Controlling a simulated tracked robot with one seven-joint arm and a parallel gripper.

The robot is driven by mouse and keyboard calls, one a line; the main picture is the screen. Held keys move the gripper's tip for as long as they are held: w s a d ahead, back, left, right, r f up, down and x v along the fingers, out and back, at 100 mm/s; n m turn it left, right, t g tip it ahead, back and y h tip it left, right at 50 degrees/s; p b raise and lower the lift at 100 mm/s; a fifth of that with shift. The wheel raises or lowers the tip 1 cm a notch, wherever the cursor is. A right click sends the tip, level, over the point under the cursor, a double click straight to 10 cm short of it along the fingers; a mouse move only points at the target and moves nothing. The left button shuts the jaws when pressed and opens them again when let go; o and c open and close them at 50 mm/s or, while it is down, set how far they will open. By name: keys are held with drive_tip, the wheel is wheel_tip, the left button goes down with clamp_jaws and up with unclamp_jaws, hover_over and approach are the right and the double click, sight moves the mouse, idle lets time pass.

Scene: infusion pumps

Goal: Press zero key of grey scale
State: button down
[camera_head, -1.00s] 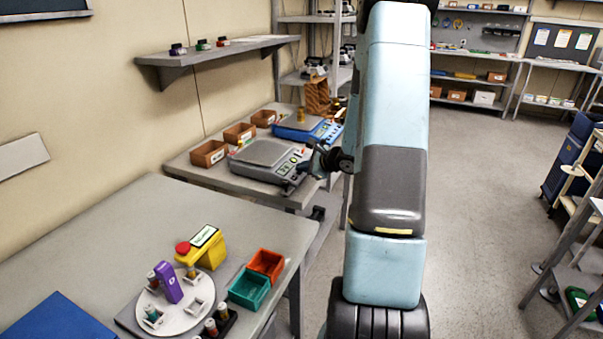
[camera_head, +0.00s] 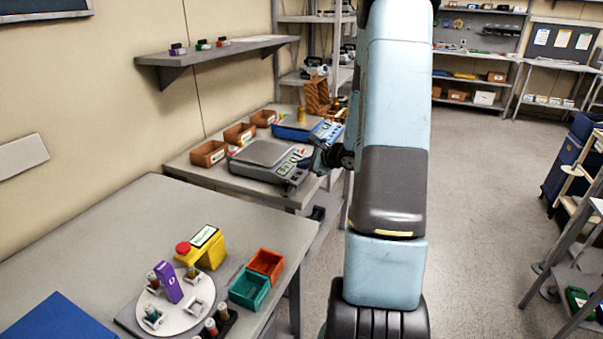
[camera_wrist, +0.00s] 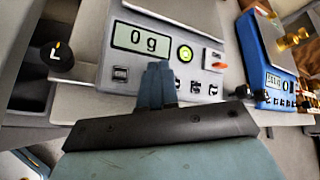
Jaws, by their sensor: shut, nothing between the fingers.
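The grey scale (camera_head: 262,155) stands on the bench beyond the near table, with an empty flat pan. In the wrist view its front panel (camera_wrist: 105,62) shows a display (camera_wrist: 141,40) reading "0 g". I cannot read the key labels. My gripper (camera_wrist: 158,72) is shut and empty, its tips over the panel just below the display, covering part of the key row. Contact cannot be told. In the head view my gripper (camera_head: 306,163) is at the scale's front right.
A blue scale (camera_head: 305,128) with a brass weight on it stands just behind the grey one. Brown bins (camera_head: 208,153) line the wall side. A black knob-like thing (camera_wrist: 57,56) lies left of the panel. The near table holds a round plate (camera_head: 178,312) and coloured bins.

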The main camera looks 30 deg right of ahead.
drive_tip(key=shift+s+d+r, duration=0.15)
drive_tip(key=shift+s+r, duration=0.05)
drive_tip(key=shift+r, duration=0.6)
drive_tip(key=shift+s+d+r, duration=0.15)
drive_tip(key=shift+r, duration=0.65)
drive_tip(key=shift+s+d+r, duration=0.15)
drive_tip(key=shift+s+r, duration=0.05)
drive_tip(key=shift+r, duration=0.6)
drive_tip(key=shift+a, duration=0.1)
